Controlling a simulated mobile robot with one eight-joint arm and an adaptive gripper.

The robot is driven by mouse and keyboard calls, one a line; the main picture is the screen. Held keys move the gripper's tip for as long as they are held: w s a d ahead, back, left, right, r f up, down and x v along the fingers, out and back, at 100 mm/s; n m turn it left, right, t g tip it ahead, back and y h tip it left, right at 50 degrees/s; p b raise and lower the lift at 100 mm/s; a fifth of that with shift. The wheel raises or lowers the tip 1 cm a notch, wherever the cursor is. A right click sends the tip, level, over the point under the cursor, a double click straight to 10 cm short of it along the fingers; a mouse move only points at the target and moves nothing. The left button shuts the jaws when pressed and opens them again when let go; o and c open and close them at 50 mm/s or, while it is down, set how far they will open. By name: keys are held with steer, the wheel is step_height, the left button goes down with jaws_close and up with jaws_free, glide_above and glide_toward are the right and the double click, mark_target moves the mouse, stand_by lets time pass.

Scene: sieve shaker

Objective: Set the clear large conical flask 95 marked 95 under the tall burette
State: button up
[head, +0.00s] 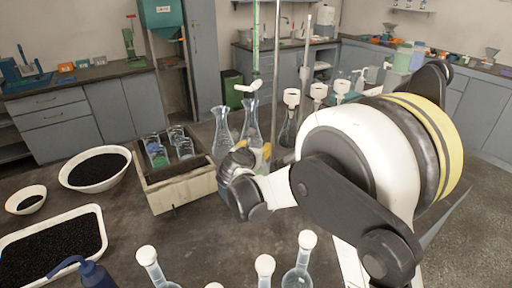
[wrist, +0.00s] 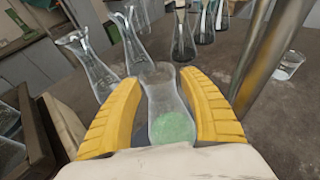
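My gripper (wrist: 165,108) has its yellow fingers closed in on both sides of a clear glass flask (wrist: 161,88) with green at its bottom. No number on it is legible. In the head view my gripper (head: 256,152) is partly hidden by my arm, and the held glass cannot be made out. The tall burette (head: 255,45), a thin tube with green in it and a white tap, stands just beyond my gripper. A clear conical flask (head: 251,122) is below its tap; another (head: 221,132) stands to the left. Both also show in the wrist view.
A wooden crate (head: 180,193) with several glass vessels is left of my gripper. Upright metal rods (wrist: 250,60) and dark-bottomed flasks (wrist: 183,40) stand beyond to the right. Bowls and a tray (head: 92,212) of black grains lie at left; white-topped flasks (head: 299,277) stand in front.

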steer(key=shift+r, duration=0.25)
steer(key=p+v, duration=0.4)
steer(key=v, duration=0.8)
steer(key=shift+f, duration=0.2)
